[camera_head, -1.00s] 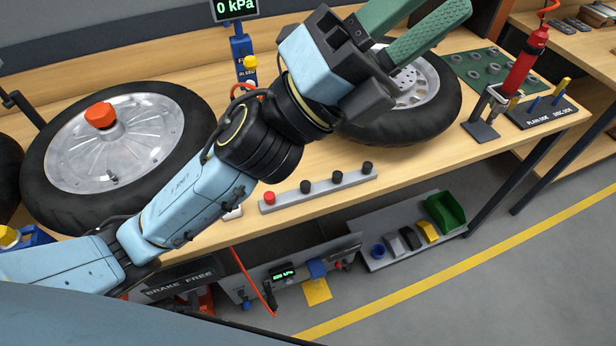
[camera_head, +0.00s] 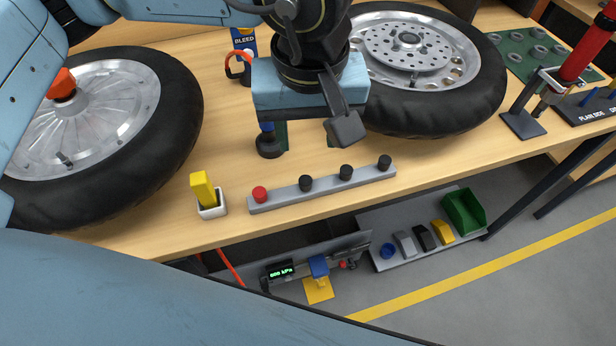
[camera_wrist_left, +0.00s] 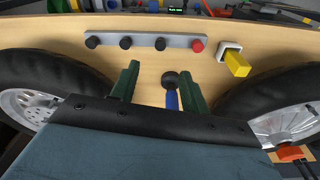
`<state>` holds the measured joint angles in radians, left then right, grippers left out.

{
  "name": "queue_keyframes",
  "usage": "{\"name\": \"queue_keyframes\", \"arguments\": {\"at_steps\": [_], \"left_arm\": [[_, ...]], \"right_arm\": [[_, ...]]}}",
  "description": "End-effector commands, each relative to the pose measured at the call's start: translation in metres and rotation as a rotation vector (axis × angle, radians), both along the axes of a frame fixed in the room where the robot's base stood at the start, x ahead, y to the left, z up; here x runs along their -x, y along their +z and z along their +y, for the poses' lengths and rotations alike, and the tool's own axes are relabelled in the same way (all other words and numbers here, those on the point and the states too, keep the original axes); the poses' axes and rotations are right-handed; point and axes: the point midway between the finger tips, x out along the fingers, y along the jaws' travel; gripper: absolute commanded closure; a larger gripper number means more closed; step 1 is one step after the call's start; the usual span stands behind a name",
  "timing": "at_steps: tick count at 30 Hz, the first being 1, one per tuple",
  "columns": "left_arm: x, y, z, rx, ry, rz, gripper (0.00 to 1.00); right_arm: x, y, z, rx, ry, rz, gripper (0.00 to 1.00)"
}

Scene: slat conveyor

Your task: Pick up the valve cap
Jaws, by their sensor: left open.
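A grey rail (camera_head: 322,188) on the bench carries one red cap (camera_head: 260,194) and several black caps (camera_head: 346,172); I cannot tell which is the valve cap. In the left wrist view the rail (camera_wrist_left: 146,42) lies beyond my fingertips, with its red cap (camera_wrist_left: 197,46) at the right end. My left gripper (camera_head: 303,142) points down at the bench behind the rail, partly hidden by its own body. In the left wrist view its green fingers (camera_wrist_left: 160,80) are apart. A black-ended blue tool (camera_wrist_left: 171,88) shows between them, closer to the right finger. My right gripper is not in view.
A wheel with an orange cap (camera_head: 62,84) lies left; another wheel (camera_head: 428,60) lies right, close to my gripper. A yellow piece (camera_head: 203,188) stands in a white holder in front. A red cylinder tool (camera_head: 582,50) stands far right.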

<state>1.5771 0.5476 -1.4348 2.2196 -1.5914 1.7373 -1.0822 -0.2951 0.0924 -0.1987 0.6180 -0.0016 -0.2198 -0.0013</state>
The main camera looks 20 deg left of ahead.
Motion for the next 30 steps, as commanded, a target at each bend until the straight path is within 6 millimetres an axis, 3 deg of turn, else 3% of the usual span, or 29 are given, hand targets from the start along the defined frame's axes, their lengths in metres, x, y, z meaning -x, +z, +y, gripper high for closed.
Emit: {"name": "queue_keyframes", "arguments": {"at_steps": [9,17,25,30], "left_arm": [[-0.006,-0.058,0.004,-0.001,0.001,0.004,0.54],[-0.010,-0.079,0.005,-0.001,0.002,0.003,0.54],[-0.019,-0.115,0.010,0.000,0.001,0.005,0.54],[-0.020,-0.125,0.011,0.001,-0.001,0.004,0.54]], "right_arm": [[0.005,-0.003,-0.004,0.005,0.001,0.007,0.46],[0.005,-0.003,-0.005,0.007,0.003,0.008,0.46],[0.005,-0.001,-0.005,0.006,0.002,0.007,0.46],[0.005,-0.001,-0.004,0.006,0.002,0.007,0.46]]}}
